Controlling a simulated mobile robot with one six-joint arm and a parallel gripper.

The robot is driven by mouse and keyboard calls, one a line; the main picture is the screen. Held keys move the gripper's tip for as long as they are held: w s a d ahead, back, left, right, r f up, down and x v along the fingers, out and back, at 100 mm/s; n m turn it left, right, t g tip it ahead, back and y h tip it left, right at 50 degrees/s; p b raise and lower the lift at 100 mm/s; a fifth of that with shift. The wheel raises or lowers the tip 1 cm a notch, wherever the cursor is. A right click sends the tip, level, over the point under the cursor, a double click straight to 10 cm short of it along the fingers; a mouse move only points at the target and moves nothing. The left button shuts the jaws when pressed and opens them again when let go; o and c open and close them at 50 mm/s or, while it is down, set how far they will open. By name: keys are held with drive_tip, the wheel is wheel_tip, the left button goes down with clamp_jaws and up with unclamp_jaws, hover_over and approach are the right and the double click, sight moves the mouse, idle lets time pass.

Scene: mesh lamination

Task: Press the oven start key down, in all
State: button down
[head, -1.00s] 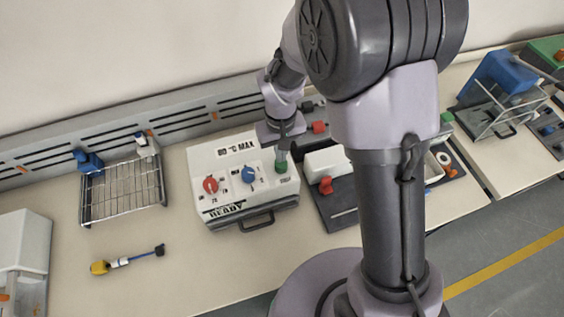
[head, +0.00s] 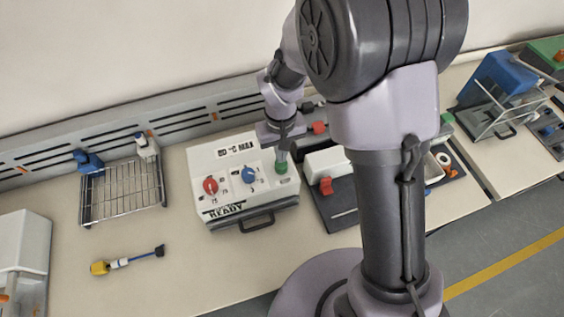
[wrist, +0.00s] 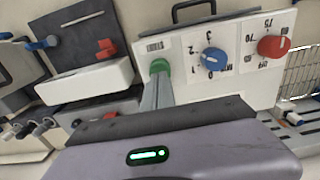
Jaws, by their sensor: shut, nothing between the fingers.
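The oven (head: 236,201) is a white box on the bench with a red knob (head: 210,185), a blue knob (head: 248,175) and a READY label on its front. Its green start key (head: 281,167) is at the right end of the panel. My gripper (head: 281,156) is shut and empty, pointing down with its tips at the green key. In the wrist view the fingers (wrist: 157,83) reach to the green key (wrist: 158,66) and overlap its edge. They look in contact, but I cannot tell how far the key is pressed.
A wire rack (head: 122,192) stands left of the oven, with a yellow-ended tool (head: 125,261) in front of it. A dark board with a white block and red clamp (head: 326,186) is close on the right. The oven's dark handle (head: 257,222) sticks out in front.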

drive_tip(key=shift+f, duration=0.1)
idle(0.5)
drive_tip(key=shift+f+b, duration=0.8)
drive_tip(key=shift+b, duration=0.05)
drive_tip(key=shift+f, duration=0.2)
drive_tip(key=shift+r, duration=0.1)
wheel_tip(320, 180, up, 6)
drive_tip(key=p, duration=0.4)
drive_tip(key=shift+f, duration=0.3)
